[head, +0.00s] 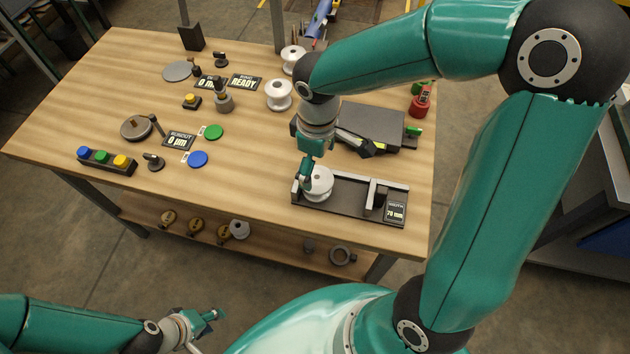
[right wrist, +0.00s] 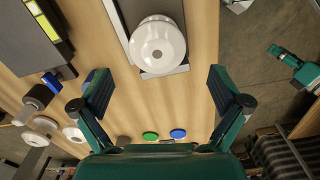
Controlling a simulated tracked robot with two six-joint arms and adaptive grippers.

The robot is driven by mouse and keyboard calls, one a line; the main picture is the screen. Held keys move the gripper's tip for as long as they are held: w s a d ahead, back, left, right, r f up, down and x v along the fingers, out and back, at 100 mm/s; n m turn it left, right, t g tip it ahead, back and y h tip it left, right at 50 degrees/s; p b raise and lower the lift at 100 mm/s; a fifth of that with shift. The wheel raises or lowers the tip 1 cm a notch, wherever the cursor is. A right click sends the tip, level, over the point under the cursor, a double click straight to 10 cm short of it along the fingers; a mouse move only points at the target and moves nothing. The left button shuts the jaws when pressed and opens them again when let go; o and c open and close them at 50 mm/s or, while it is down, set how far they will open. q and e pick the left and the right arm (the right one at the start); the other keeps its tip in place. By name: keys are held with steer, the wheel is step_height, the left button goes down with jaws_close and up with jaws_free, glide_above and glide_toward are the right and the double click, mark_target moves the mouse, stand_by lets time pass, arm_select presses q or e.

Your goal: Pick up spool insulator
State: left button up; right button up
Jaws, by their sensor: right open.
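A white spool insulator (head: 319,186) sits at the left end of a dark measuring fixture (head: 351,211) near the table's front edge. It also shows in the right wrist view (right wrist: 158,46), ahead of the fingertips. Two more white spool insulators stand near the back, one farther back (head: 293,57) and one nearer (head: 279,96). My right gripper (head: 306,176) is above and beside the fixture's spool and partly covers it. In the right wrist view its fingers (right wrist: 160,90) are spread wide with nothing between them. My left gripper (head: 203,325) is low in front of the table; its finger opening is unclear.
A dark grey box (head: 372,122) lies behind the fixture. A display reading 70 mm (head: 396,211) is at the fixture's right end. Blue (head: 198,159) and green (head: 213,132) discs and a button strip (head: 107,161) lie to the left. The table's front middle is clear.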

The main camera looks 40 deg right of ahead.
mark_target(317, 177)
step_height(317, 177, down, 3)
steer(key=shift+s+f, duration=0.1)
steer(key=shift+f, duration=0.1)
steer(key=f, duration=0.5)
steer(key=shift+w+d, duration=0.1)
steer(key=shift+w, duration=0.15)
steer(key=c, duration=1.7)
steer(key=shift+o, duration=0.2)
steer(key=shift+r, duration=0.25)
